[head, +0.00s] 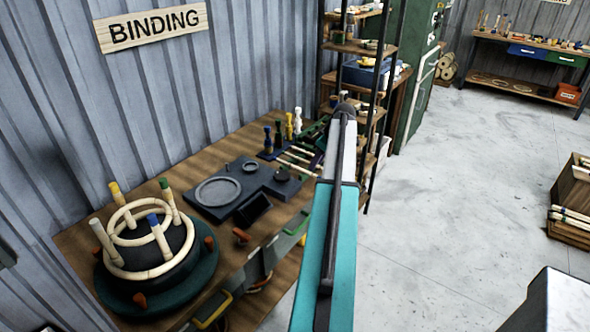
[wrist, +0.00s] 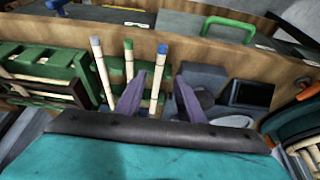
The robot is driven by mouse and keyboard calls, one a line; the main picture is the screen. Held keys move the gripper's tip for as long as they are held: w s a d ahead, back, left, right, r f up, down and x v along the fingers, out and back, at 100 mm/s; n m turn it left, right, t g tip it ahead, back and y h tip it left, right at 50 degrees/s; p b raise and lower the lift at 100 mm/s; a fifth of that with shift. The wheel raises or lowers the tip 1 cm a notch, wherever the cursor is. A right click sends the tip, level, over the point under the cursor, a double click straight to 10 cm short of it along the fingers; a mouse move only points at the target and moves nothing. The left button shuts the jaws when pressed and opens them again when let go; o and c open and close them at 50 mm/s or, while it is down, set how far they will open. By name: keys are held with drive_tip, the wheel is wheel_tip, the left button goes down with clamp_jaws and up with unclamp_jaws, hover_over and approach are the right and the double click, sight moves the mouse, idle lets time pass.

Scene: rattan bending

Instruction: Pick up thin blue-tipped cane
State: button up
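In the wrist view a thin pale cane with a blue tip (wrist: 158,76) shows in the gap between the fingers of my gripper (wrist: 161,78). The two dark purple fingers stand apart, one on each side of it. I cannot tell how far the cane lies beyond the fingertips. Its lower end is hidden behind the gripper. In the head view my teal arm covers the middle, and my gripper cannot be made out.
A green rack (wrist: 40,78) stands left of the canes in the wrist view. In the head view, the wooden bench (head: 150,192) bears a round form (head: 160,262) with rings and tipped posts, and a dark tray (head: 238,190). A shelf tower (head: 358,48) stands behind my arm. Open floor (head: 450,180) lies right.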

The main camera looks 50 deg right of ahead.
drive_tip(key=shift+f, duration=0.15)
drive_tip(key=shift+p+x, duration=1.2)
drive_tip(key=shift+x, duration=1.35)
drive_tip(key=shift+d, duration=0.1)
clamp_jaws()
